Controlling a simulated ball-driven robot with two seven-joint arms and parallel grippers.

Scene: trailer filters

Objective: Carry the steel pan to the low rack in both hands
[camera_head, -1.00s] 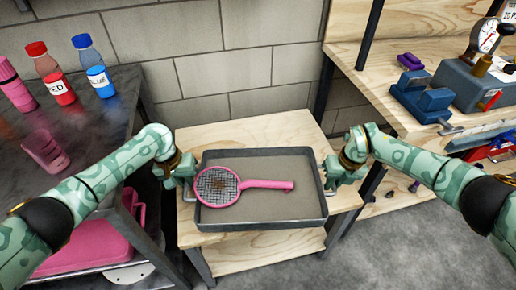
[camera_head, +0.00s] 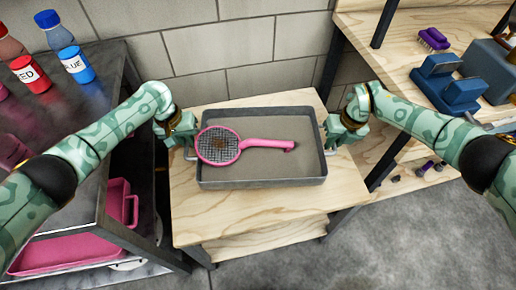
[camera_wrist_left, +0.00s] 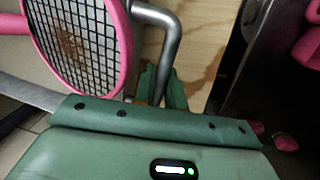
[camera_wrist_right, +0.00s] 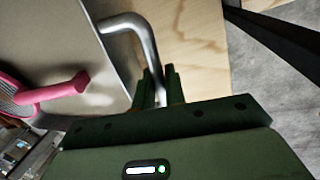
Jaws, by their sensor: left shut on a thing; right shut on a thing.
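The steel pan (camera_head: 300,165) is a shallow grey rectangular tray over the wooden top of the low rack (camera_head: 265,213). It looks level; I cannot tell whether it rests on the wood or hangs just above it. A pink round mesh skimmer (camera_head: 218,146) lies in it, its handle to the right. My left gripper (camera_head: 188,141) is shut on the pan's left bar handle, which shows in the left wrist view (camera_wrist_left: 172,45). My right gripper (camera_head: 334,140) is shut on the right bar handle, seen in the right wrist view (camera_wrist_right: 146,42).
A dark metal table (camera_head: 80,115) with red (camera_head: 31,74) and blue (camera_head: 76,64) bottles stands close on the left, a pink bin (camera_head: 75,240) below. A wooden bench (camera_head: 425,60) with a blue vise (camera_head: 448,85) is on the right. A block wall (camera_head: 230,50) stands behind the rack.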

